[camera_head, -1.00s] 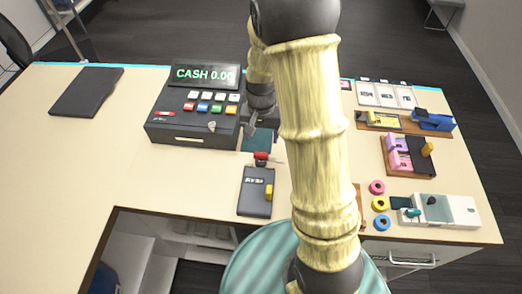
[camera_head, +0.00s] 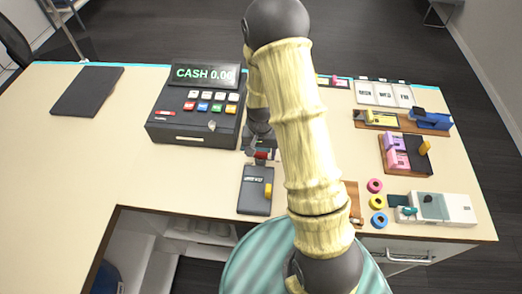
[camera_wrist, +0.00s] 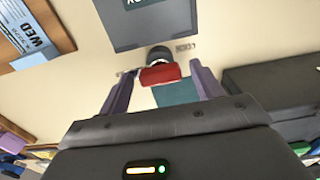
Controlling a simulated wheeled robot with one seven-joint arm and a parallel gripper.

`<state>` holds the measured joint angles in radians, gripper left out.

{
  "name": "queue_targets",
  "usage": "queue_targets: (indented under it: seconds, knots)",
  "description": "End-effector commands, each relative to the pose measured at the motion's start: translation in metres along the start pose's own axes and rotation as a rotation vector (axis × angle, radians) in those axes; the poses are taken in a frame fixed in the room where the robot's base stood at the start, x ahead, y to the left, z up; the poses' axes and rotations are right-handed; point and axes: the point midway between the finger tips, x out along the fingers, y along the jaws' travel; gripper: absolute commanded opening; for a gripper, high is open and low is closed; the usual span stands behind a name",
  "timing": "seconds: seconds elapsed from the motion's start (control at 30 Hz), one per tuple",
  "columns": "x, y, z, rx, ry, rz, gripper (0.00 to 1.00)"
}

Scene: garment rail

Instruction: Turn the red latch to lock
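The red latch (camera_head: 261,155) sits at the back end of a dark grey box (camera_head: 254,191) on the counter. In the wrist view, the red latch (camera_wrist: 160,74) shows as a red block with a dark round part behind it. My gripper (camera_wrist: 161,70) is open, with one finger on each side of the red latch. I cannot tell whether either finger touches it. In the head view, my gripper (camera_head: 258,145) is just behind the latch and partly hidden by my arm.
A cash register (camera_head: 196,105) stands close to the left of my gripper. Colored rings (camera_head: 376,202) and small boards are to the right. The counter's left part (camera_head: 80,150) is mostly clear.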

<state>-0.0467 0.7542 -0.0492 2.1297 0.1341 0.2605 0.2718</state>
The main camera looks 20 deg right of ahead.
Motion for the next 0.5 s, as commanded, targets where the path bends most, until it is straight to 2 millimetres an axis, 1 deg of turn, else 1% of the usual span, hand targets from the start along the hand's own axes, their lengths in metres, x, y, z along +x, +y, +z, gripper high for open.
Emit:
queue_targets:
  seconds: [0.03,0.2,0.5]
  knots:
    - [-0.0001,-0.0002,0.0,0.0,0.0,0.0,0.56]
    - [-0.0003,-0.0001,-0.0002,0.0,0.0,0.0,0.23]
    - [-0.0006,0.0,-0.0006,0.018,0.001,-0.001,0.23]
